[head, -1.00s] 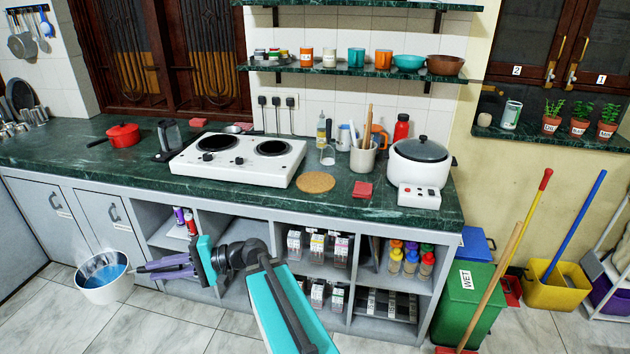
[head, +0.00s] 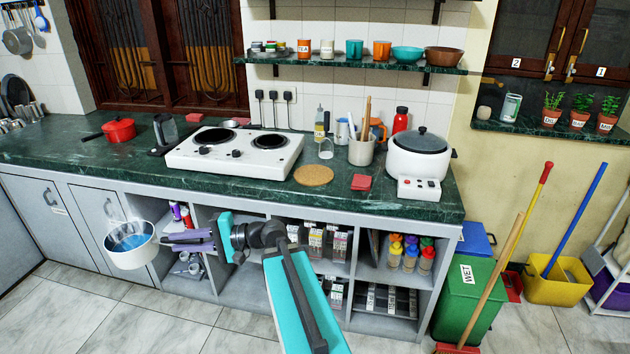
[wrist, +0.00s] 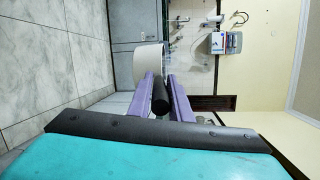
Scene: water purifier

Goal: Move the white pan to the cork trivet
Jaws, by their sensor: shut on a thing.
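The white pan (head: 133,258) hangs in the air in front of the grey cabinet doors, below the counter top. Its inside looks blue, and it is held roughly level. My gripper (head: 166,242), with purple fingers, is shut on the pan's handle from the right. In the wrist view the fingers (wrist: 160,82) close around the dark handle (wrist: 160,100), with the white pan (wrist: 149,62) beyond. The round cork trivet (head: 313,175) lies bare on the green counter, up and to the right of the pan.
On the green counter (head: 90,165), a white two-burner stove (head: 232,165) stands left of the trivet. A red cloth (head: 361,182), a white cooker (head: 418,160) and a utensil holder (head: 361,150) are to its right. Open shelves lie below the counter edge.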

